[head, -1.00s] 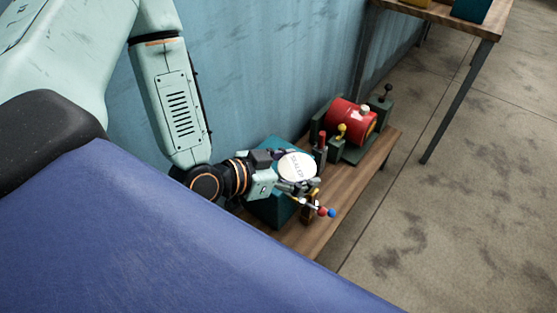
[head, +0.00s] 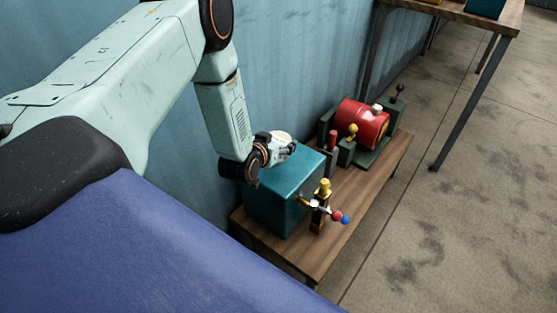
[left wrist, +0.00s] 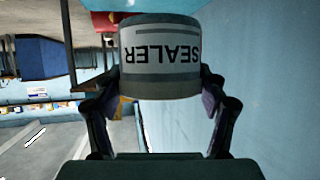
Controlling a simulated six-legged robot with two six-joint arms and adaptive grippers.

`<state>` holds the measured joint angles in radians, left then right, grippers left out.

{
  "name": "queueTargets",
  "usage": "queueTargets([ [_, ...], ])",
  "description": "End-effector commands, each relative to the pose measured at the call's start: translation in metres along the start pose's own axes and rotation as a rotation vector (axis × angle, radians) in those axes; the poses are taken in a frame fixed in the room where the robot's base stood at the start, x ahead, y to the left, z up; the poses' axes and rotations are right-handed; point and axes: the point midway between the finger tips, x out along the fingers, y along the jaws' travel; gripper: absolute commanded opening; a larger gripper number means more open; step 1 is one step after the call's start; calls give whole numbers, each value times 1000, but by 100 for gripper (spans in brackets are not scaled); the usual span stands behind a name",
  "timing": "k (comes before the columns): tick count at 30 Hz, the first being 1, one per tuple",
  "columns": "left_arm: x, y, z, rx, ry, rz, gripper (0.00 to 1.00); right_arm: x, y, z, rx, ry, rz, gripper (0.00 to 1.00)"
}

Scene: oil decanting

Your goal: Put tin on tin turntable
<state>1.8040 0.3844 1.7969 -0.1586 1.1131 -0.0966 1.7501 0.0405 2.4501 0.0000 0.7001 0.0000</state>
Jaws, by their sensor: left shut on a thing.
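A grey tin with a pale label reading "SEALER" shows large in the left wrist view (left wrist: 162,58), with its lettering upside down there. My left gripper (head: 284,148) is shut on the tin, one finger on each side. The gripper hides most of the tin there. I cannot make out a tin turntable for sure in either view. My right gripper is not in view.
The teal box stands on a low wooden bench (head: 345,220). At its front is a brass fitting (head: 323,192) with a lever ending in red and blue balls. Farther back are levers and a red drum (head: 362,123). A taller table (head: 470,17) stands top right.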

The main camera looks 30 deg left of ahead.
Motion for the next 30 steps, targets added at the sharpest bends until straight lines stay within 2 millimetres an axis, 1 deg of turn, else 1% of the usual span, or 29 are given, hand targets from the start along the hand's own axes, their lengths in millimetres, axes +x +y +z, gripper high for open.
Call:
queueTargets([
  [1, 4, 0, 8, 0, 3, 0, 28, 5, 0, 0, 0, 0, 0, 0],
  [2, 6, 0, 10, 0, 2, 0, 28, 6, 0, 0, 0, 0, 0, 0],
  [8, 11, -1, 21, 1, 3, 2, 28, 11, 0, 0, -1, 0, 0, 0],
  [14, 24, -2, 46, 2, 2, 3, 28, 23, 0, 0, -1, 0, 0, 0],
  [22, 24, -2, 46, 0, 3, 2, 28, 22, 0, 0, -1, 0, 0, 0],
  [27, 26, -2, 51, 1, 3, 2, 28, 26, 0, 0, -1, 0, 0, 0],
  [28, 26, -2, 51, 1, 0, 2, 75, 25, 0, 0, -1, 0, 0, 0],
  [30, 25, -2, 50, 1, 0, 2, 81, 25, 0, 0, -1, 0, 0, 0],
])
